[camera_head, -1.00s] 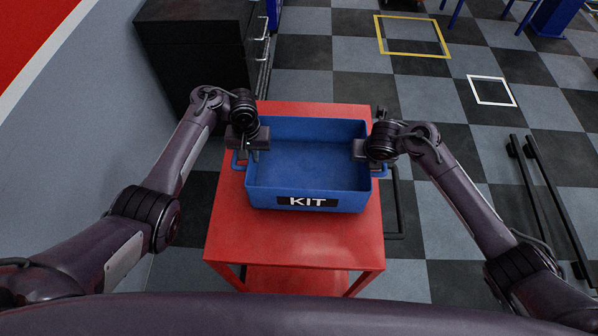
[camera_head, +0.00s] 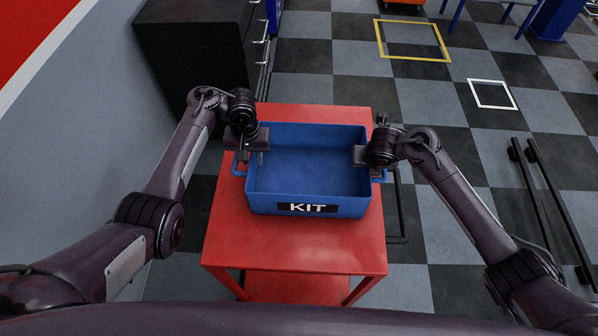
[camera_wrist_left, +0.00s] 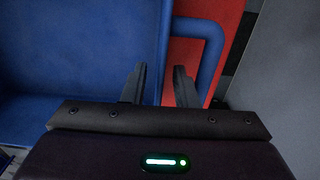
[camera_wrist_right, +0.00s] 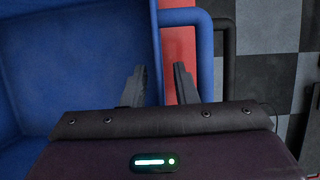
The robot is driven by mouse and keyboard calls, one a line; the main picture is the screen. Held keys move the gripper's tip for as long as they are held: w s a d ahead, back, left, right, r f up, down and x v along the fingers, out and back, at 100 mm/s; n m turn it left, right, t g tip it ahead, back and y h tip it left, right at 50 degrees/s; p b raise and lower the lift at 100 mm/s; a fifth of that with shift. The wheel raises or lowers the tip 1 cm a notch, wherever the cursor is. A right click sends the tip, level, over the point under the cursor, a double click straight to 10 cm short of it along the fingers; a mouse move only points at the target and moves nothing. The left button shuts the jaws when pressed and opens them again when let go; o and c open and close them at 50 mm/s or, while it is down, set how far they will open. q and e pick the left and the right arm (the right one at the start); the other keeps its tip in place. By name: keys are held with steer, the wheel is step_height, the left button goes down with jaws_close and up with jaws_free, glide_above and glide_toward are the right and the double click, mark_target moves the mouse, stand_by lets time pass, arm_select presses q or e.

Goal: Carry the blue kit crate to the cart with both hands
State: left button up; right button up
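The blue kit crate (camera_head: 308,173), open and empty with a KIT label in front, sits level on a red two-level stand (camera_head: 295,245). A black bar shows at the stand's right side; I see no wheels. My left gripper (camera_head: 258,157) is at the crate's left wall; my right gripper (camera_head: 362,156) is at its right wall. In the left wrist view the fingers (camera_wrist_left: 160,75) are apart, with the crate's rim between them and the side handle just outside. In the right wrist view the fingers (camera_wrist_right: 160,75) stand apart across the right rim in the same way.
A black drawer cabinet (camera_head: 195,45) stands behind on the left, beside a grey wall (camera_head: 85,130). Black rails (camera_head: 550,205) lie on the right. Yellow (camera_head: 412,58) and white (camera_head: 492,106) outlines mark the checkered floor, which is otherwise open there. An orange object (camera_head: 403,3) shows at the top edge.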

arm_select(q)
step_height(320, 180, up, 5)
steer(key=shift+d+r, duration=0.1)
steer(key=shift+r, duration=0.05)
step_height(320, 180, up, 2)
steer(key=shift+r, duration=1.4)
steer(key=shift+a, duration=0.2)
arm_select(e)
steer(key=shift+v, duration=6)
